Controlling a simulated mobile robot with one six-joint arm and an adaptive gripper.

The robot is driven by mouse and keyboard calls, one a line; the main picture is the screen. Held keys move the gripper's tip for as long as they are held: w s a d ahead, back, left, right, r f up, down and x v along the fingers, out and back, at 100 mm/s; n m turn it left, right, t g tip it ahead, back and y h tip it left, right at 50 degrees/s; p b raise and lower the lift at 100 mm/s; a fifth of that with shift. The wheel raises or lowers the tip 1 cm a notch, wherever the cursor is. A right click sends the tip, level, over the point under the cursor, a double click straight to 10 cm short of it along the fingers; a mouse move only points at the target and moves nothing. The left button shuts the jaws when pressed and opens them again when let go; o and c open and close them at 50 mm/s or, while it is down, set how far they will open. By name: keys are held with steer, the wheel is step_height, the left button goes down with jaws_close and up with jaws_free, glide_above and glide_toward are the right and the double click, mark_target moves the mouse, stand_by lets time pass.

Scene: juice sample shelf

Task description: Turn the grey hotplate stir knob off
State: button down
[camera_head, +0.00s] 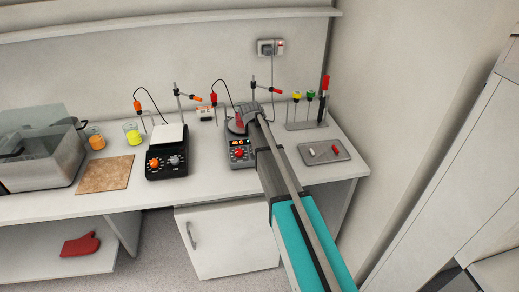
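The grey hotplate (241,163) stands on the bench near the middle of the view, with a small lit red display (238,142) on its front. A red knob (239,153) shows below the display. My arm crosses the hotplate's right side and hides part of its front; I cannot make out a separate stir knob. My gripper (247,113) is at the far end of the arm, over the back of the hotplate. Its fingers are too small and hidden to tell whether they are open or shut. I see no contact with the red knob.
A black hotplate (167,165) with an orange and a grey knob stands to the left. Beakers of orange (97,142) and yellow (133,137) liquid stand beyond a cork mat (105,174). A grey tray (325,153) and a tool rack (306,125) are to the right.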

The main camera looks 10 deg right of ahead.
steer(key=shift+c, duration=1.3)
jaws_free()
steer(key=shift+r, duration=0.15)
